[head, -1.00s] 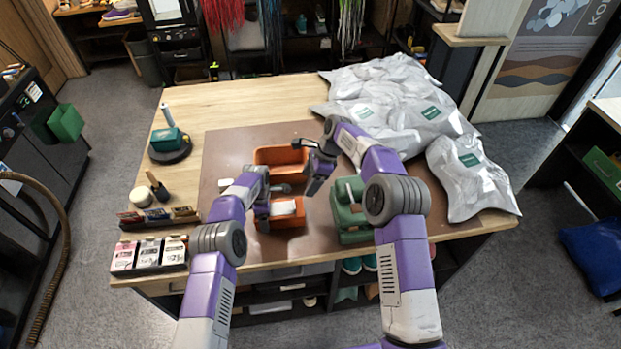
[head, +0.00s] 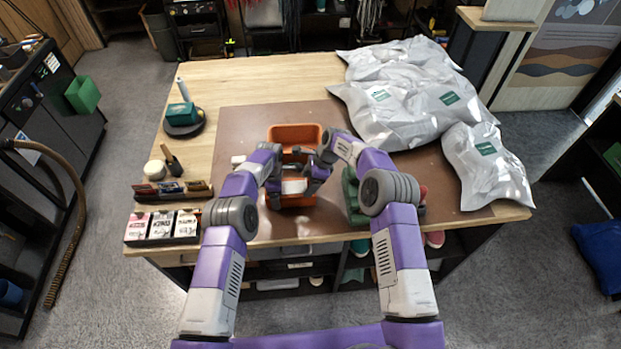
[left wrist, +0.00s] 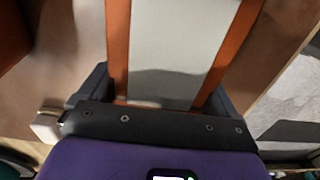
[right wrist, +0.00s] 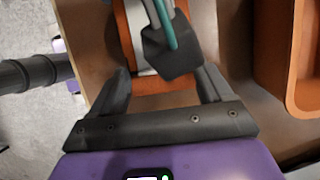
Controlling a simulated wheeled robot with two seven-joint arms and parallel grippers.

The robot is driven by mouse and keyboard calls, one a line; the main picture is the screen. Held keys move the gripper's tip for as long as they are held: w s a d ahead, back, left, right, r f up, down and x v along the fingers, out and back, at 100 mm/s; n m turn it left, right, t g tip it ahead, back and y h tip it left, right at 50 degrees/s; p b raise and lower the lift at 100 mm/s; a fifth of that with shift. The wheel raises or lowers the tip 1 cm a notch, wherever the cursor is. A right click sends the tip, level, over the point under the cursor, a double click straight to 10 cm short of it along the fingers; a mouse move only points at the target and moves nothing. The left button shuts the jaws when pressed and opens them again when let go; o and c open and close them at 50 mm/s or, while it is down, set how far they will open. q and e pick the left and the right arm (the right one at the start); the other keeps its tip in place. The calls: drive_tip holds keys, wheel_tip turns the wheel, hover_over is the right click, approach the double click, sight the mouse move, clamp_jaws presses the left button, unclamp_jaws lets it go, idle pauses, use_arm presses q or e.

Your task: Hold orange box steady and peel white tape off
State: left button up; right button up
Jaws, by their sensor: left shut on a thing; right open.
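The orange box (head: 298,202) stands near the front of the brown mat, with white tape (head: 294,186) across its top. My left gripper (head: 275,188) is shut on the box from its left side. In the left wrist view, the box's orange edges (left wrist: 236,45) flank the broad white tape (left wrist: 178,45), between the dark fingers. My right gripper (head: 314,176) is open at the box's right side. In the right wrist view, its spread fingers (right wrist: 163,88) straddle the box's end (right wrist: 122,35). A dark block with a teal strip (right wrist: 172,50) partly hides the tape there; I cannot tell what it is.
An orange bin (head: 296,132) stands just behind the box. A green object (head: 350,192) is to the right, partly behind my right arm. Grey packages (head: 400,110) cover the table's back right. Small cartons (head: 161,226) and a dark round stand (head: 184,128) line the left side.

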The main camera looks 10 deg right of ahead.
drive_tip(key=c, duration=1.1)
drive_tip(key=shift+r, duration=0.55)
drive_tip(key=shift+r, duration=0.25)
